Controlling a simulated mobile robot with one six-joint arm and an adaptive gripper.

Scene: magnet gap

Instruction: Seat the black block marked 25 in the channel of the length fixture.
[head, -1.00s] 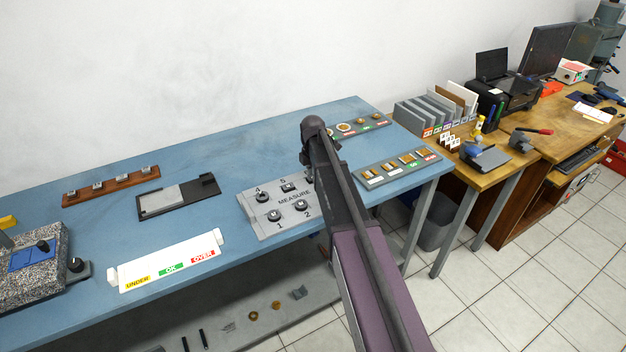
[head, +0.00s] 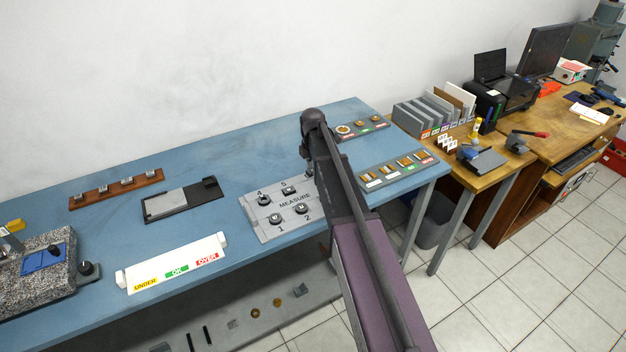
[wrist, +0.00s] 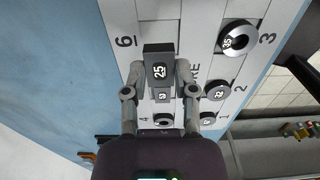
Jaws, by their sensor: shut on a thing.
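The black block marked 25 (wrist: 159,72) is between the two fingers of my gripper (wrist: 158,75) in the wrist view, its white number facing the camera. My gripper is shut on it, over the grey MEASURE board near the printed 6. I cannot tell whether the block clears the board. In the head view my arm hides my gripper and the block. No channel is clearly visible. The length fixture may be the black-framed piece with a grey slab (head: 178,200) on the blue table, but I cannot tell for sure.
The MEASURE board (head: 262,228) carries several black pieces, including a round one marked 35 (wrist: 238,38). A white UNDER/OK/OVER rail (head: 172,265), a granite plate (head: 40,285) and a brown rack (head: 117,188) share the blue table (head: 232,160). Blue tabletop is bare between them.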

